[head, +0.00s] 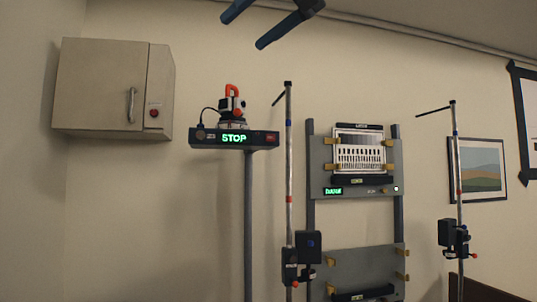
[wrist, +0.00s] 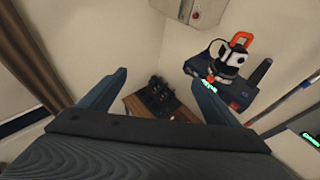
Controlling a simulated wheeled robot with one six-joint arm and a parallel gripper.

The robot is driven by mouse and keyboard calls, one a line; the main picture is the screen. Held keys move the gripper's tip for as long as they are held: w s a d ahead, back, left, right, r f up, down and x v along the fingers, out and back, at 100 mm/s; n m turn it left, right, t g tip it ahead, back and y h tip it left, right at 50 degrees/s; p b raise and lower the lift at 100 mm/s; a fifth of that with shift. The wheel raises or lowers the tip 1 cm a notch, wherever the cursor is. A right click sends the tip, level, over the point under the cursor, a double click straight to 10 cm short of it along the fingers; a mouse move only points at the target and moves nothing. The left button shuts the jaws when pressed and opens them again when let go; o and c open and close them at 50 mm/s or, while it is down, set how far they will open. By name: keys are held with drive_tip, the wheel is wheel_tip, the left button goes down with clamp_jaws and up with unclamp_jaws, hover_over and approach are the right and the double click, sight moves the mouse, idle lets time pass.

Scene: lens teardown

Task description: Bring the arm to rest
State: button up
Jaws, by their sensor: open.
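My gripper (head: 252,27) shows at the top of the head view, its two blue-grey fingers spread apart with nothing between them. In the wrist view my gripper (wrist: 160,90) is also open and empty, with both fingers pointing into the room. No object touches it. The rest of my arm is mostly outside the head view.
A grey wall cabinet (head: 103,88) hangs left. Upright poles (head: 289,180) and a panel rack (head: 355,190) stand right. A wooden surface with dark items (wrist: 160,98) lies below.

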drive_tip(key=w+d+f+n+h, duration=0.25)
drive_tip(key=w+f, duration=0.35)
drive_tip(key=f, duration=0.5)
drive_tip(key=w+d+f+n+h, duration=0.1)
drive_tip(key=w+d+f+h, duration=0.15)
drive_tip(key=w+f, duration=0.65)
drive_tip(key=s+d+f+n+g+h+b, duration=0.1)
drive_tip(key=d+f+n, duration=0.25)
drive_tip(key=f, duration=0.85)
drive_tip(key=d+f+n+h, duration=0.15)
drive_tip(key=d+f, duration=0.25)
drive_tip(key=f, duration=0.9)
drive_tip(key=s+d+f+n+g+h, duration=0.1)
drive_tip(key=s+d+f+n, duration=0.15)
drive_tip(key=f, duration=0.45)
drive_tip(key=s+d+f+n+g+h, duration=0.1)
drive_tip(key=s+d+f+n, duration=0.15)
drive_tip(key=f, duration=0.45)
drive_tip(key=s+d+f+n+g+h, duration=0.1)
drive_tip(key=s+f+n, duration=0.1)
drive_tip(key=s+f, duration=0.35)
drive_tip(key=s+d+f+n+g+h+b, duration=0.1)
drive_tip(key=s+d+f+n, duration=0.3)
drive_tip(key=s+f+n, duration=0.5)
drive_tip(key=s+f, duration=0.4)
drive_tip(key=f, duration=0.3)
drive_tip(key=shift+s+d+f+g, duration=0.2)
drive_tip(key=shift+s+f+g, duration=0.1)
drive_tip(key=shift+s+g, duration=0.1)
